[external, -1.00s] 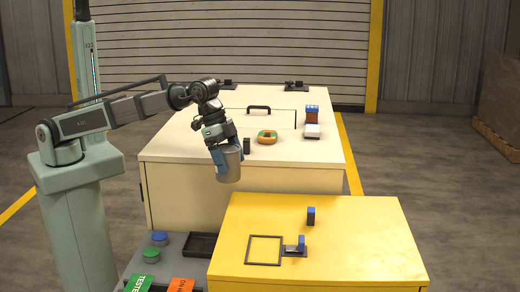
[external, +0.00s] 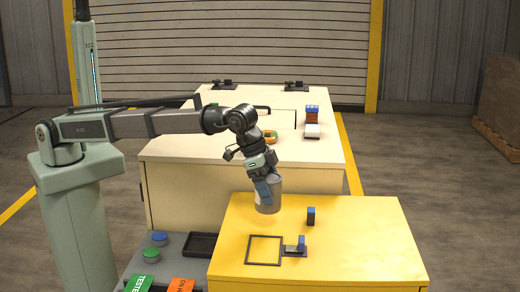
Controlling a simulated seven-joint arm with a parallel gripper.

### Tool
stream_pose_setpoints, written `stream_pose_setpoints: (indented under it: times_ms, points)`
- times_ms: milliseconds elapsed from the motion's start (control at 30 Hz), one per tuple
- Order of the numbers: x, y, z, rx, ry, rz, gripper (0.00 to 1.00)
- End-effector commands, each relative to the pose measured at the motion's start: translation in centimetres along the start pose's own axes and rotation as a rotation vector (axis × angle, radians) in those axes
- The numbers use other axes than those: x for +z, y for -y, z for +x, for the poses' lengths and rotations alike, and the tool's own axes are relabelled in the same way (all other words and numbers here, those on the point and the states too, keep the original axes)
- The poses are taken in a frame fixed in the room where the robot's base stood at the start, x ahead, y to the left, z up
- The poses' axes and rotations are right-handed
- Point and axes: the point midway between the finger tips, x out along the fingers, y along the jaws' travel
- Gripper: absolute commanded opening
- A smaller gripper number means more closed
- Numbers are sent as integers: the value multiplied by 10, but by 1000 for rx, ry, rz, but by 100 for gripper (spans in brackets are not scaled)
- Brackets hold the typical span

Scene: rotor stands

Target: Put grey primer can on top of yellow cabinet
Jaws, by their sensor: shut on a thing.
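The grey primer can (external: 269,195) is held in my gripper (external: 264,190), which is shut on it. The can looks upright and is over the back left part of the yellow cabinet (external: 350,255), seemingly a little above its top. A black square outline (external: 264,250) is marked on the cabinet top, in front of the can. Whether the can's bottom touches the cabinet top is hard to tell.
On the cabinet top, a small blue-topped black block (external: 311,216) stands right of the can, and a blue and black fixture (external: 299,246) sits beside the outline. Behind is a cream workbench (external: 190,148) with an orange and green ring (external: 270,136). The cabinet's right side is clear.

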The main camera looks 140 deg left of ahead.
Motion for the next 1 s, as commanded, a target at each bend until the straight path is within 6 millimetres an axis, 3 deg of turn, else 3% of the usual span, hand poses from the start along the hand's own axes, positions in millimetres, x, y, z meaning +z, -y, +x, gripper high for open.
stream_pose_setpoints:
  times_ms: [533,967,1000]
  points:
    - [22,0,52,0,0,1,35]
    - [24,0,57,0,0,1,35]
    - [24,0,57,0,1,1,86]
